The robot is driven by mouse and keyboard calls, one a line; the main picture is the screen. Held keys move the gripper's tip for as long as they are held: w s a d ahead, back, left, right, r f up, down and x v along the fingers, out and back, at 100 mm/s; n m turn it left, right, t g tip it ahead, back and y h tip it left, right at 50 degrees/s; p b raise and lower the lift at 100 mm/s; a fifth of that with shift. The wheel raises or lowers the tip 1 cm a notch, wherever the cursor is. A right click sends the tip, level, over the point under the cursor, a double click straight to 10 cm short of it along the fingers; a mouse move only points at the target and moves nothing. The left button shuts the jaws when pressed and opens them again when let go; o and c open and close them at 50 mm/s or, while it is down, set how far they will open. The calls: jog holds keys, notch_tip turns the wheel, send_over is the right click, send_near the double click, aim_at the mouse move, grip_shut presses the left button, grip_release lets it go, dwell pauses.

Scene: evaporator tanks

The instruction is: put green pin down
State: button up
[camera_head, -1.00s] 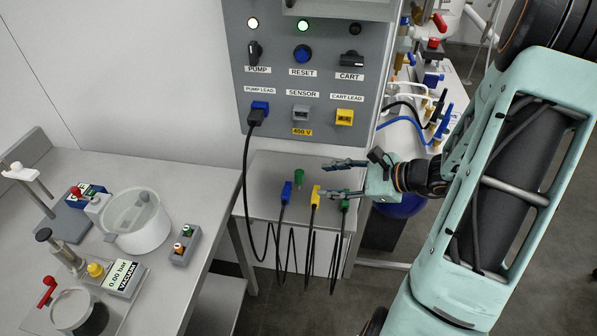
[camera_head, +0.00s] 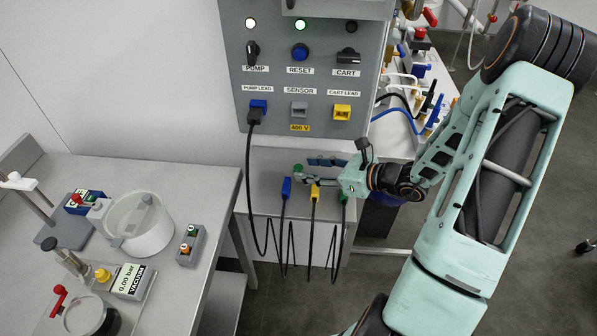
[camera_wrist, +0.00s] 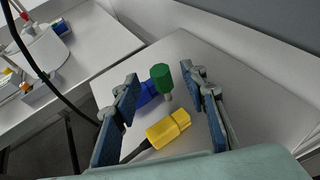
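The green pin (camera_head: 298,168) has a green head and a grey shank and appears to stand upright on the grey shelf (camera_head: 264,165) under the control panel. In the wrist view the green pin (camera_wrist: 161,75) is between my fingertips, with a gap visible on each side. My gripper (camera_head: 306,170) is open and low over the shelf, reaching in from the right. In the head view a finger hides the lower part of the pin. Whether the shank sits in a hole cannot be told.
A blue plug (camera_head: 287,188), a yellow plug (camera_head: 315,191) and a green plug (camera_head: 344,193) with black cables line the shelf's front edge. The yellow plug (camera_wrist: 167,129) lies between my fingers in the wrist view. The panel (camera_head: 300,75) rises behind; a bench (camera_head: 205,182) stands left.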

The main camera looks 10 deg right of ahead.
aim_at(300, 168)
jog(key=x, duration=0.4)
grip_shut()
